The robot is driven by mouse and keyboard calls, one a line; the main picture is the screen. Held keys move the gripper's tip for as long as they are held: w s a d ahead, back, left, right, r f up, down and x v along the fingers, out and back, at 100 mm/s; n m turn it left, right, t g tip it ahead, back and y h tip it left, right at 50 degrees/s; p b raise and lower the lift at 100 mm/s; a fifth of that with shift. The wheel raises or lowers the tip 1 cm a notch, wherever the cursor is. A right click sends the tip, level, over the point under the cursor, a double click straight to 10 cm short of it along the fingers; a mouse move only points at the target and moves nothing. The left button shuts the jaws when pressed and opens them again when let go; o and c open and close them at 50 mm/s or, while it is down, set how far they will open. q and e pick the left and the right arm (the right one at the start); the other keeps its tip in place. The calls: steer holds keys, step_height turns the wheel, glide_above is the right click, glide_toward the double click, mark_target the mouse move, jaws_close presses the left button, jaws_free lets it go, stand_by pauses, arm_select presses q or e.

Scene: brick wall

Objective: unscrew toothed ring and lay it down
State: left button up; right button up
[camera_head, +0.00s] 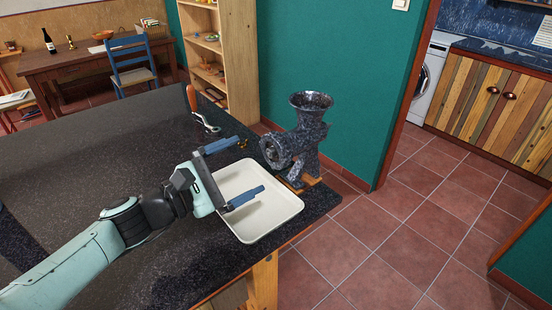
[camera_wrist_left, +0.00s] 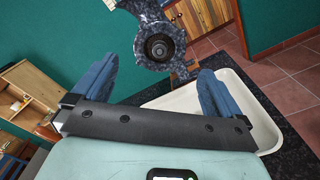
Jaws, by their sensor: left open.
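A dark speckled meat grinder (camera_head: 311,128) stands at the table's right edge, its round front mouth facing left. The mouth is rimmed by a round speckled ring (camera_wrist_left: 158,47), dark inside; I cannot clearly tell its teeth or whether it is separate from the body. My left gripper (camera_head: 250,165) is open and empty, its blue fingers spread wide, pointing toward the grinder and apart from it. In the left wrist view the mouth shows between and beyond the fingertips (camera_wrist_left: 160,65). My right gripper is not in view.
A white tray (camera_head: 262,232) lies on the dark table (camera_head: 90,130) beneath my left gripper, in front of the grinder. Small brownish bits (camera_head: 243,143) lie near a fingertip. The table's left part is clear.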

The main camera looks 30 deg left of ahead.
mark_target(268, 154)
arm_select(q)
steer(key=shift+w, duration=0.1)
steer(key=shift+b+x, duration=0.55)
steer(key=shift+x, duration=2.9)
steer(key=shift+b, duration=0.35)
